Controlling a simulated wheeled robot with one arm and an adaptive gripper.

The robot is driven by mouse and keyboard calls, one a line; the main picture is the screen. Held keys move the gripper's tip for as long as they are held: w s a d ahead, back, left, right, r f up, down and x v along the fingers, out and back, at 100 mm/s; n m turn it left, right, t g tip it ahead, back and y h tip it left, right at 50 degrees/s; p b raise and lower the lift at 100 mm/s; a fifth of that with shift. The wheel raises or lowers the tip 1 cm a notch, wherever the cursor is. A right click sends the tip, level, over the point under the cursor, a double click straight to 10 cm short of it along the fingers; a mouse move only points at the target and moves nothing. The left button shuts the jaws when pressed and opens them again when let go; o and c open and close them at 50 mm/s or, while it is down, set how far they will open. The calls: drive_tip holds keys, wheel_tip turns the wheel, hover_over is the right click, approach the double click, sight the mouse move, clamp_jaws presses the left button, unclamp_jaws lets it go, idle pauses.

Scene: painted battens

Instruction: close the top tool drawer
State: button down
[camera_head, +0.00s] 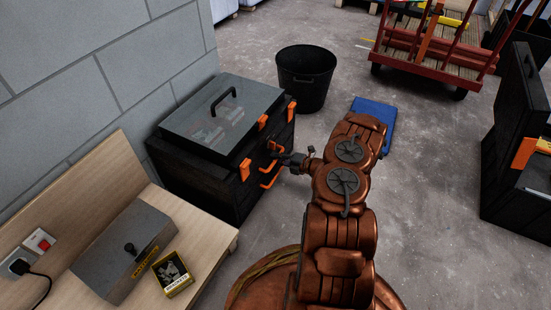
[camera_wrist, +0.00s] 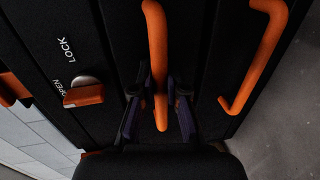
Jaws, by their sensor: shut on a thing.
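The black tool chest (camera_head: 195,195) with a grey see-through lid stands against the wall in the head view. Its front has two orange drawer handles, one above the other. My gripper (camera_head: 281,154) is at the upper one, in front of the chest. In the wrist view, my gripper (camera_wrist: 158,105) has its fingers on either side of the top drawer's orange handle (camera_wrist: 157,45) and is shut on it. The lower orange handle (camera_wrist: 252,62) is free, to the right. I cannot tell how far the top drawer stands out; my arm and the angle hide its edges.
An orange latch (camera_wrist: 84,94) marked LOCK and OPEN is left of the held handle. A black bucket (camera_head: 306,78) stands behind the chest. A wooden bench (camera_head: 205,240) with a grey box (camera_head: 125,250) is at front left. A blue thing (camera_head: 376,115) lies beyond my arm.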

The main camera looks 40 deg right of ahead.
drive_tip(key=shift+w+a, duration=0.1)
drive_tip(key=shift+w, duration=0.15)
drive_tip(key=c, duration=1.2)
unclamp_jaws()
drive_tip(key=v, duration=1.2)
drive_tip(key=shift+s, duration=0.1)
